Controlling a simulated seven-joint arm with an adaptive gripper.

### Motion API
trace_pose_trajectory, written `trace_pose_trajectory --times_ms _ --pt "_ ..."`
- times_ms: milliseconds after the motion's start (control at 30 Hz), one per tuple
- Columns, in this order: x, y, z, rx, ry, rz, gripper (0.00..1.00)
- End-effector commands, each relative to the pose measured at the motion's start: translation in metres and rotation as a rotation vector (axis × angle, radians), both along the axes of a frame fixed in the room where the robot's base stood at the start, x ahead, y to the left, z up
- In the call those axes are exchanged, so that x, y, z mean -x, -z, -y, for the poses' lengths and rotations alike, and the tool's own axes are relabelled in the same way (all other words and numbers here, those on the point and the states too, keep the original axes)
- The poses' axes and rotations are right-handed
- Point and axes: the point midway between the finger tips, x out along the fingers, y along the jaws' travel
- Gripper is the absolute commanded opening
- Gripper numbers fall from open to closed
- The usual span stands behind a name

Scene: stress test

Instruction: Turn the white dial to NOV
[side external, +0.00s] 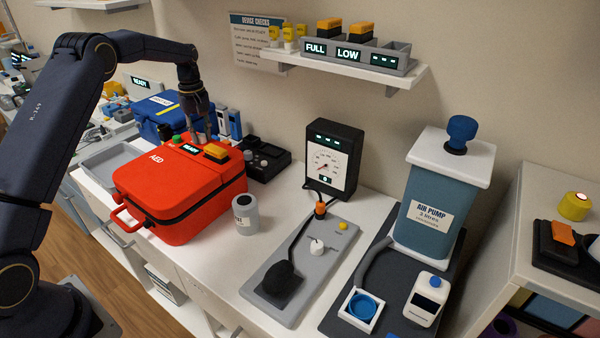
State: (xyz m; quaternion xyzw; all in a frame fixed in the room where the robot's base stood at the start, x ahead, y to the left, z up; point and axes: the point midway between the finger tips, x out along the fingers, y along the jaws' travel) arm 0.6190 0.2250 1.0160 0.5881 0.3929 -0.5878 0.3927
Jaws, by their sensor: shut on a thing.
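My gripper (205,132) points down at the back of the red AED case (170,207), behind its lit READY display (190,149). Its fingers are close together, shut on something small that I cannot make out. A white knob (316,247) stands on the grey panel (335,232) in front of the pressure gauge (333,162), well to the right of my gripper. I see no NOV lettering, and I cannot tell whether this knob is the task's dial. Any dial between my fingers is hidden.
An orange-and-black block (216,152) and a green button (177,139) are close to my gripper on the case. A blue case (160,112) stands behind. A grey canister (244,214) and an air pump (434,205) stand to the right.

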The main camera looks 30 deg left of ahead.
Motion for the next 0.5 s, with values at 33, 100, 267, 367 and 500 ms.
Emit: trace_pose_trajectory --times_ms 33,100,267,367,500 --pt "-0.0003 -0.0002 0.0001 0.000 0.000 0.001 0.10" --pt "-0.0003 -0.0002 0.0001 0.000 0.000 0.001 0.02" --pt "-0.0004 -0.0003 0.0002 0.000 0.001 0.001 0.00" --pt "-0.0004 -0.0003 0.0002 0.000 0.007 0.001 0.00" --pt "-0.0004 -0.0003 0.0002 0.000 0.038 0.001 0.00"
